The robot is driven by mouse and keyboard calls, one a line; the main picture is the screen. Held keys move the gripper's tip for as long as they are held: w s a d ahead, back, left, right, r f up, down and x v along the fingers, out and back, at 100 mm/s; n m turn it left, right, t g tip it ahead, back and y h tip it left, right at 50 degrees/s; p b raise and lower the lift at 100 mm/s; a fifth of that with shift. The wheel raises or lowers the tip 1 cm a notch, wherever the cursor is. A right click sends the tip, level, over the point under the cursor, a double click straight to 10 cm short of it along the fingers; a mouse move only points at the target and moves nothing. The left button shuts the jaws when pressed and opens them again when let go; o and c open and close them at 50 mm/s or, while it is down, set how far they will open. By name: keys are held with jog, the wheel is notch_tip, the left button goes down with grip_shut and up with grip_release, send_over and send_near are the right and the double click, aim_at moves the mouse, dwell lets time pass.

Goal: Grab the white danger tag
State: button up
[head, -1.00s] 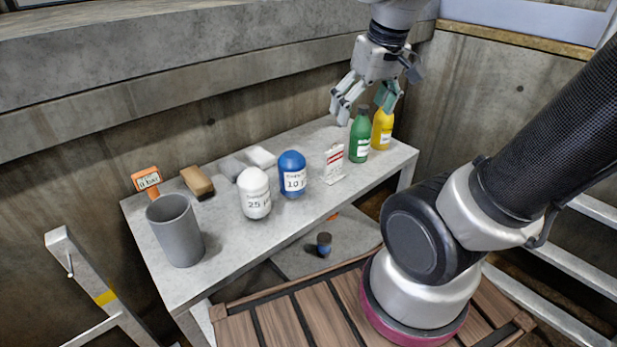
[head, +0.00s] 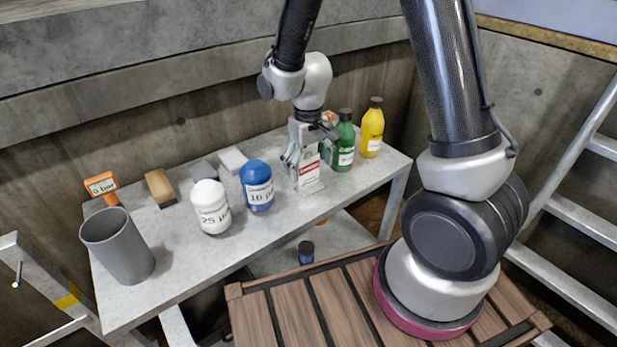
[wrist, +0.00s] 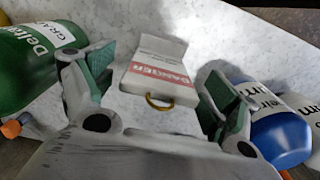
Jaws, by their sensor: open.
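The white danger tag (head: 309,174) stands on the grey table between the blue bottle (head: 257,186) and the green bottle (head: 344,142). It has a red band with white lettering. My gripper (head: 305,165) is lowered at the tag, partly behind it in the head view. In the wrist view, the tag (wrist: 156,72) lies between the two open fingers of my gripper (wrist: 155,90), with visible gaps on both sides. A brass-coloured ring shows at the tag's near end there. The fingers have green pads.
The table (head: 185,265) also holds a white bottle (head: 210,207), a grey cup (head: 117,247), a brush-like brown block (head: 160,187), an orange gauge (head: 101,187) and a yellow bottle (head: 372,128). The blue and green bottles stand close on either side of my gripper.

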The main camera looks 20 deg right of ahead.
aim_at(308, 174)
jog(key=shift+f, duration=1.45)
jog(key=c, duration=1)
